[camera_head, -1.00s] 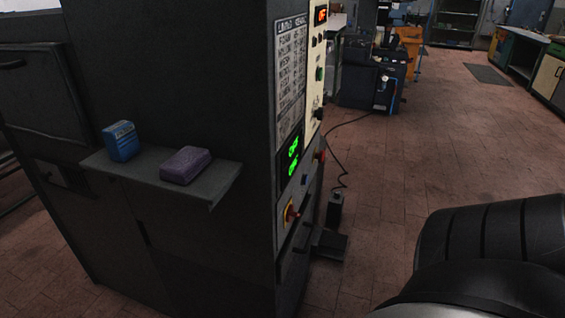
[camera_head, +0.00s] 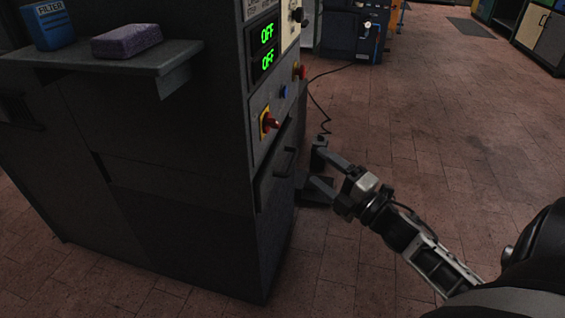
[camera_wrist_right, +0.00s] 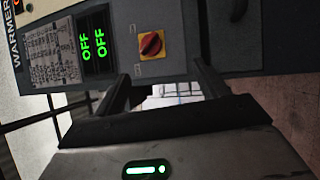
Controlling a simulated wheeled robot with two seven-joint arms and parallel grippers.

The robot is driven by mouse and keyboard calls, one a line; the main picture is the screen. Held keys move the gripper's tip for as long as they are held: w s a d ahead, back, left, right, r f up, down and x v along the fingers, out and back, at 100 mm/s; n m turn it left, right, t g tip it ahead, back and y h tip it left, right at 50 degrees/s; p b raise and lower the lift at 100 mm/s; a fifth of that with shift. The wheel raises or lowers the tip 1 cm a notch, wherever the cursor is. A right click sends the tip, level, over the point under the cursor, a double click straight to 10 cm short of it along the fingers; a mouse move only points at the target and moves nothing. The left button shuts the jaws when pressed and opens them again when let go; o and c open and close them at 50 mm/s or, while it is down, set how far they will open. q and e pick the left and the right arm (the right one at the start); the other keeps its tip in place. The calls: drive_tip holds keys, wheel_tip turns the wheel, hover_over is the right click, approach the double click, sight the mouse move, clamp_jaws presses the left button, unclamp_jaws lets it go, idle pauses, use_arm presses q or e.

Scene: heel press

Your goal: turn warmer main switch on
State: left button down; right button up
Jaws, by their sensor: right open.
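The warmer (camera_head: 180,215) is a tall dark cabinet at the left of the head view. Its main switch (camera_head: 269,122) is a red rotary knob on a yellow plate, low on the narrow control face. The switch also shows in the right wrist view (camera_wrist_right: 151,44), beyond the fingertips and apart from them. Two green displays (camera_head: 267,46) read OFF. My right gripper (camera_head: 318,164) is open and empty, to the right of and below the switch. In the wrist view its two fingers (camera_wrist_right: 160,80) stand on either side below the switch. My left gripper is not in view.
A shelf (camera_head: 115,58) juts from the warmer's side with a blue filter box (camera_head: 48,24) and a purple block (camera_head: 127,41). A drawer handle (camera_head: 285,160) sits below the switch. A cable (camera_head: 318,105) hangs behind.

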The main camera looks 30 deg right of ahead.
sight(277, 127)
use_arm(q)
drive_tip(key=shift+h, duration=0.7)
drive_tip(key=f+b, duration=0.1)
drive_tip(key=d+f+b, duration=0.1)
drive_tip(key=b, duration=0.1)
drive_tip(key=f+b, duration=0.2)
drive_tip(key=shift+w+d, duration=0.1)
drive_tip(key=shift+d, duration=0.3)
use_arm(e)
drive_tip(key=w+r+n+y, duration=0.1)
drive_tip(key=w+n, duration=0.2)
drive_tip(key=w, duration=0.1)
drive_tip(key=w+a+r+n+y, duration=0.1)
drive_tip(key=w+r+n+y, duration=0.1)
drive_tip(key=w+n, duration=0.2)
drive_tip(key=w+a+r+n+y, duration=0.1)
drive_tip(key=w+n+y, duration=0.1)
drive_tip(key=w+n, duration=0.2)
drive_tip(key=shift+x, duration=0.9)
drive_tip(key=shift+d, duration=0.2)
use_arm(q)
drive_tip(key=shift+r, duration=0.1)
use_arm(e)
drive_tip(key=c, duration=1)
